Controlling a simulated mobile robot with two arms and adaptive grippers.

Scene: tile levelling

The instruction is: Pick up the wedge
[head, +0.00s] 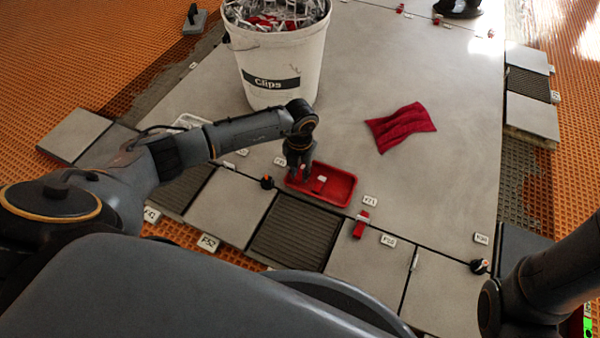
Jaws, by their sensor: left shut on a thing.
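A shallow red tray (338,197) lies on the grey tiles, just below the bucket, with a few small red and white pieces in it. My left gripper (299,172) points down into the left end of this tray. Its fingers are shut on a small wedge, which the fingers mostly hide against the red tray. Another red wedge-like piece (361,224) stands at a tile joint to the right of the tray. My right arm shows at the lower right edge, but its gripper is not in view.
A white bucket (290,70) full of clips stands close behind my left wrist. A red cloth (401,127) lies on the large tile to the right. Small labels and clips sit along the joints. The large tile (430,190) is mostly clear. Orange matting surrounds the tiles.

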